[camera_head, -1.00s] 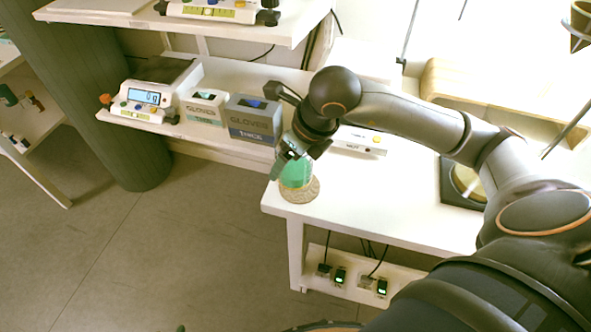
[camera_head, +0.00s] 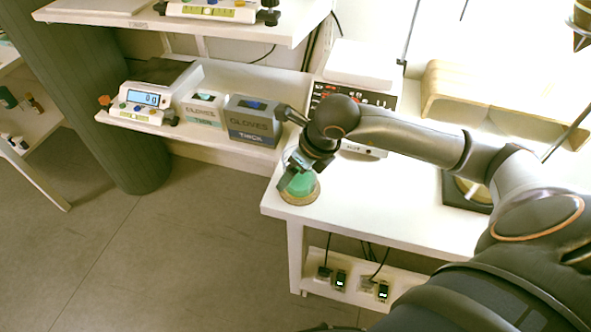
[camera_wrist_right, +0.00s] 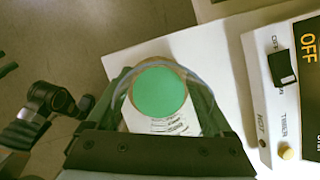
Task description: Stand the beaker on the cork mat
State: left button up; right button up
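The beaker (camera_head: 302,184) is clear glass with green liquid and looks upright at the near left corner of the white table. The round brown cork mat (camera_head: 301,201) lies under it, its rim showing around the base. I cannot tell whether the base touches the mat or hovers just above. My right gripper (camera_head: 294,179) is shut on the beaker from above, one finger on each side. In the right wrist view, the beaker's green contents (camera_wrist_right: 159,92) lie between the fingers (camera_wrist_right: 162,102).
Glove boxes (camera_head: 254,120) and a scale (camera_head: 143,104) sit on the bench at the left. A dark square base (camera_head: 456,190) stands farther right. The front middle of the table is clear.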

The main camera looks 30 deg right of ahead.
jog(key=shift+o, duration=0.9)
jog(key=shift+r, duration=0.2)
jog(key=p+v, duration=0.1)
jog(key=v, duration=1.1)
jog(key=shift+p, duration=0.35)
jog(key=shift+f, duration=0.1)
